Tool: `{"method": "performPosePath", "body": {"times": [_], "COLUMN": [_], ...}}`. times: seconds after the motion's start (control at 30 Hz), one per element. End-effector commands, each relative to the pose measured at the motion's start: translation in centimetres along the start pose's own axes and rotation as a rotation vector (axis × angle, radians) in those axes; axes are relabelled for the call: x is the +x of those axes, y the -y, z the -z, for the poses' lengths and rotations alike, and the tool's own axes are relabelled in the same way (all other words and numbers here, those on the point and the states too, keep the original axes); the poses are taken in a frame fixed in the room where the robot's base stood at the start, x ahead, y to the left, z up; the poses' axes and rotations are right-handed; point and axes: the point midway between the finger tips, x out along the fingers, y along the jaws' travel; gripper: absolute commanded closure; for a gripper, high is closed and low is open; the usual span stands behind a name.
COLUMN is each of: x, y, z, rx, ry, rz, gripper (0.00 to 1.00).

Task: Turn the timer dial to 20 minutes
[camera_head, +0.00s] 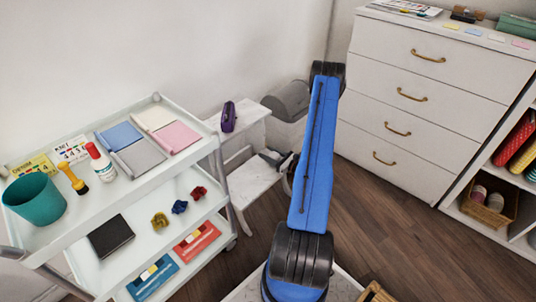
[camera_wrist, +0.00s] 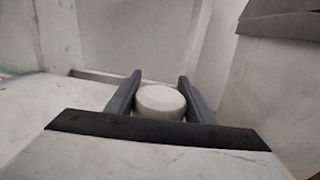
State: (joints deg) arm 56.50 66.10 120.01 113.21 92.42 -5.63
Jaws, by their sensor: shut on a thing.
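In the wrist view, a white round knob (camera_wrist: 161,101), which I take to be the timer dial, sits between the two dark fingers of my gripper (camera_wrist: 160,78). The fingers are shut on its left and right sides. I can make out no numbers, marks or pointer on it, so its setting cannot be read. In the head view, my gripper is low beside the white step stool (camera_head: 250,181), partly hidden behind my blue arm. The dial cannot be made out in that view.
A purple object (camera_head: 229,117) stands on the stool's top step. A white cart (camera_head: 110,205) at left holds a teal bin (camera_head: 35,199), bottles and folded cloths. A white drawer chest (camera_head: 440,80) stands at right. Wooden floor (camera_head: 400,240) is clear in front of the chest.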

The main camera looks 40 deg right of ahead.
Motion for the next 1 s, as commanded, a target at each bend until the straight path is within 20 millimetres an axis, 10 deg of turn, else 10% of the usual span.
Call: {"method": "performPosePath", "body": {"times": [1.0], "x": [-0.3], "y": [1.4], "z": [0.0], "rx": [0.0], "ry": [-0.001], "rz": [0.392], "gripper": [0.75]}}
